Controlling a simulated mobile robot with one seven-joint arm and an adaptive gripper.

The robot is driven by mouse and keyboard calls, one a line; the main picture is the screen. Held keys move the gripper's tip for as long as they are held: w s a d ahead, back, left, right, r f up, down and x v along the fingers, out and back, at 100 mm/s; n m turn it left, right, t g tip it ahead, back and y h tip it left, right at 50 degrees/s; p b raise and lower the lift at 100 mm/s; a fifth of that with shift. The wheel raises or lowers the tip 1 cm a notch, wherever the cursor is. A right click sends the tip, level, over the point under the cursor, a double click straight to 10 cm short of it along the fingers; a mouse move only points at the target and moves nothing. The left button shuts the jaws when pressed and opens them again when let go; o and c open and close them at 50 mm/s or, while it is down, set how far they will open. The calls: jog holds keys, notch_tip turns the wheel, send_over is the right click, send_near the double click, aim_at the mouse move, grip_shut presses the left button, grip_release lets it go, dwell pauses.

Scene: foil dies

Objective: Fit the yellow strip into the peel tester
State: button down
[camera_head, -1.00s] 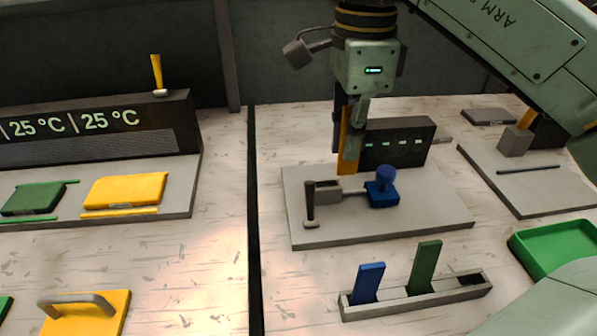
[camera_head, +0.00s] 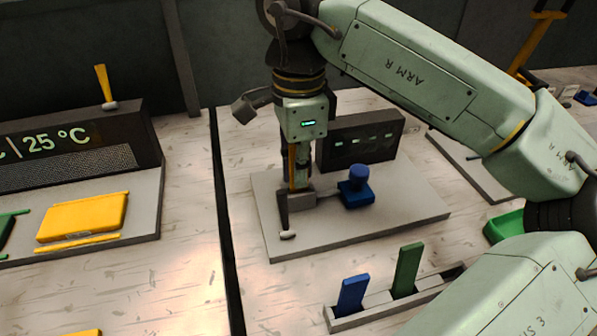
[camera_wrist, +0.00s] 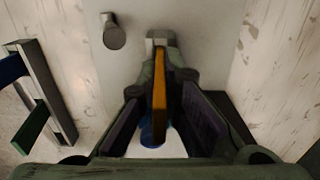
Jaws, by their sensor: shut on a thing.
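My gripper (camera_head: 300,172) is shut on the yellow strip (camera_head: 292,165), held upright over the peel tester (camera_head: 410,210). The strip's lower end is at the grey clamp block (camera_head: 301,200); I cannot tell whether it is inside the slot or just above it. The fingers hide part of the blue clamp.
A dark display box (camera_head: 360,138) stands close behind the gripper. A rack (camera_head: 345,322) with a blue strip (camera_head: 352,293) and a green strip (camera_head: 407,268) is in front. A green tray (camera_head: 503,227) is partly hidden at right.

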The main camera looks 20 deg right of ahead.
aim_at(299, 206)
jog(key=shift+f, duration=0.7)
jog(key=shift+s+f+b, duration=0.15)
jog(key=shift+f+b, duration=0.5)
jog(key=c, duration=1.8)
grip_release()
jog(key=shift+s, duration=0.15)
jog(key=shift+f, duration=0.15)
jog(key=shift+w, duration=0.2)
notch_tip(299, 206, up, 12)
jog(key=p, duration=0.8)
jog(key=shift+w, duration=0.1)
jog(key=shift+r, duration=0.85)
